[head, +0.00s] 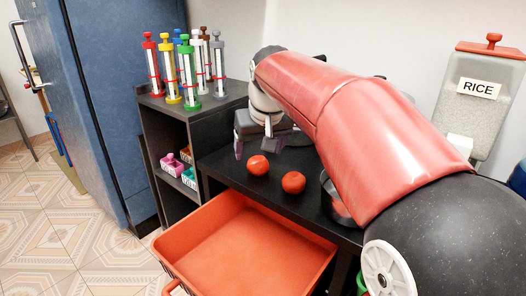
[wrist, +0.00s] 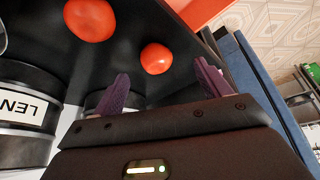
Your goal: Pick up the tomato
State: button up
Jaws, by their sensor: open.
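Two round red tomatoes rest on the black counter (head: 225,160). The left tomato (head: 258,165) is nearer my gripper; the right tomato (head: 293,182) is nearer the counter's front edge and the metal pot. My gripper (head: 260,147) is open and empty, just behind the left tomato. In the wrist view, its two purple fingers (wrist: 163,82) are spread. One tomato (wrist: 156,58) shows ahead of the gap between them, apart from both fingers. The other tomato (wrist: 90,18) lies farther left at the top edge. My arm covers much of the counter in the head view.
An open orange drawer (head: 245,243) sticks out below the counter. A black shelf (head: 190,122) with several colored cylinders on top stands at left. A metal pot (head: 336,203) is partly hidden by my arm. A labelled canister (wrist: 28,112) stands left of my gripper; a rice container (head: 475,100) is at right.

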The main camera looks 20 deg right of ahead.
aim_at(258, 160)
jog(key=w+f, duration=0.1)
jog(key=f, duration=0.1)
jog(key=w+f, duration=0.3)
jog(key=shift+w+d+f, duration=0.1)
jog(key=shift+d+f, duration=0.25)
jog(key=shift+d, duration=0.05)
jog(key=shift+w+f, duration=0.2)
jog(key=shift+f, duration=0.25)
jog(key=c, duration=1.1)
